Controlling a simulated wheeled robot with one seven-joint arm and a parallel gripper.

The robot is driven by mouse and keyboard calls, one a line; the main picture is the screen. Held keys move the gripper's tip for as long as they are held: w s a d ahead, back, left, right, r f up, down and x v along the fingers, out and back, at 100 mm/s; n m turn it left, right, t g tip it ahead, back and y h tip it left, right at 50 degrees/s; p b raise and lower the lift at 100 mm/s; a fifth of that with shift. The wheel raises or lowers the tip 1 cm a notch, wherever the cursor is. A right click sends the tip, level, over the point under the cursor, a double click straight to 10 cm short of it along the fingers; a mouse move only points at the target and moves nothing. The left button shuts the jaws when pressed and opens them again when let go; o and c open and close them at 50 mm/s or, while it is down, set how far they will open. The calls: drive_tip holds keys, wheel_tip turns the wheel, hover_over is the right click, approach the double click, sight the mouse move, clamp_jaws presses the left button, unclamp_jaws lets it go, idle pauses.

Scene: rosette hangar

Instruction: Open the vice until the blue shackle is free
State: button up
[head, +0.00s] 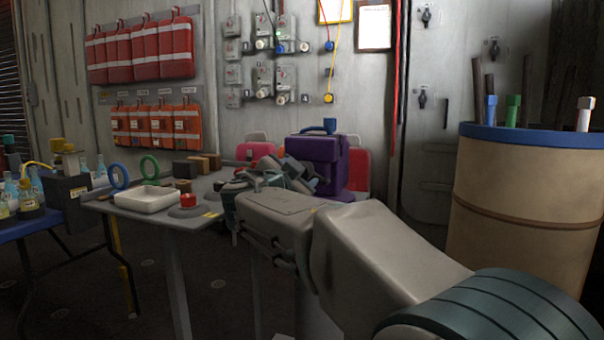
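My arm reaches from the lower right toward the right end of a grey table (150,217). My gripper (262,178) is a small cluster of grey parts at the arm's far end, and its fingers are not clear. A dark teal body, perhaps the vice (238,208), shows partly at the table's right end, mostly hidden by my arm and gripper. Its jaws and handle cannot be made out. I cannot make out a blue shackle there; it may be hidden behind my arm.
On the table are a white tray (146,198), a red button (188,200), a blue ring (119,177), a green ring (149,167) and brown blocks (186,169). A purple case (318,163) stands behind my gripper. A large tan drum (520,205) stands at right.

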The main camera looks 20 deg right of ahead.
drive_tip(key=m, duration=0.4)
idle(0.5)
drive_tip(key=c, duration=1)
drive_tip(key=n, duration=1.4)
drive_tip(key=shift+s+n+p, duration=0.1)
drive_tip(key=shift+n+p, duration=0.25)
drive_tip(key=shift+n, duration=0.05)
drive_tip(key=shift+c, duration=0.2)
